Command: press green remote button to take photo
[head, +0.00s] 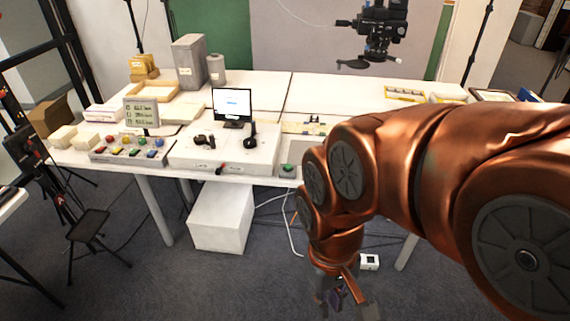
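A small grey box with a green button (287,168) sits at the front edge of the white table, right of the monitor. It looks like the green remote button, though it is small in this view. A button panel (130,150) with several red, yellow, green and blue buttons stands at the table's front left. My gripper (345,297) hangs low in front of the table, below and to the right of the small grey box, apart from it. It points down near the picture's bottom edge. Its fingers are partly cut off, and their opening is unclear.
A monitor (232,103) stands on a white platform with dark devices. A camera (380,30) hangs above the table (330,95). Grey and yellow boxes stand at the back left. A white box (220,218) is under the table. Tripods stand at the left.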

